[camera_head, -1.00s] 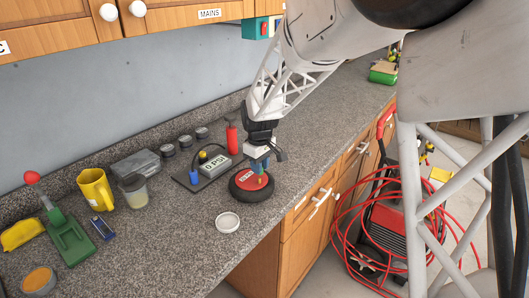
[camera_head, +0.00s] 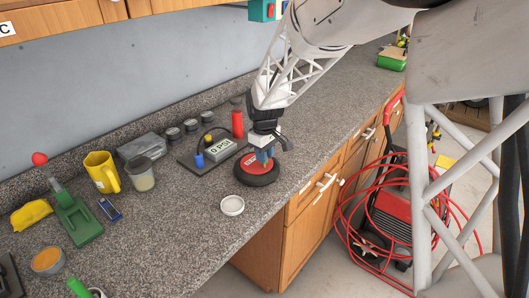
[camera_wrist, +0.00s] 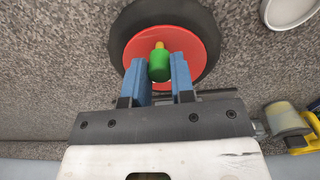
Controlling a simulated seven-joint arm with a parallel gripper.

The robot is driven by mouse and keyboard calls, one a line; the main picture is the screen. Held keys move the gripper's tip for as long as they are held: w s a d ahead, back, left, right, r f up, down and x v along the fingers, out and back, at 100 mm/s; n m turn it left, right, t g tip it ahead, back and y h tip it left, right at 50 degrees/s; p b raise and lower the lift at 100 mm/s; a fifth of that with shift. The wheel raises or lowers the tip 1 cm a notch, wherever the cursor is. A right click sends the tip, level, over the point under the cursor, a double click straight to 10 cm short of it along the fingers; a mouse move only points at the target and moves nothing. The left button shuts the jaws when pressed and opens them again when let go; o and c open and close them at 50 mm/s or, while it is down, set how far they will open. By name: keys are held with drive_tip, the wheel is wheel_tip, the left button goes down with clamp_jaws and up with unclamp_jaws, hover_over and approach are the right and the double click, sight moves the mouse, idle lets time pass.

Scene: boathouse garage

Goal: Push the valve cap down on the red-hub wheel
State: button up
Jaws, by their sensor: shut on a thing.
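The wheel is a black tire (camera_head: 262,182) with a red hub (camera_head: 250,163), lying flat on the granite counter. My gripper (camera_head: 265,161) points down over the hub, its blue fingers close to the red face. In the wrist view, the red hub (camera_wrist: 202,38) shows beyond the fingers. My gripper (camera_wrist: 159,73) is shut on the green valve cap (camera_wrist: 159,67), which lies between the two blue fingers. A small yellow-orange piece (camera_wrist: 159,45) shows at the cap's far end, over the hub. I cannot tell whether the cap touches the valve stem.
A pressure gauge reading 0 PSI (camera_head: 222,148) and a red cylinder (camera_head: 238,124) stand behind the wheel. A round white dish (camera_head: 232,205) lies in front, near the counter edge. A cup (camera_head: 140,174) and yellow mug (camera_head: 102,171) stand left.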

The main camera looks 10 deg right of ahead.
drive_tip(key=shift+f, duration=0.7)
drive_tip(key=shift+f, duration=0.35)
idle(0.4)
drive_tip(key=o, duration=1)
drive_tip(key=shift+r, duration=3.9)
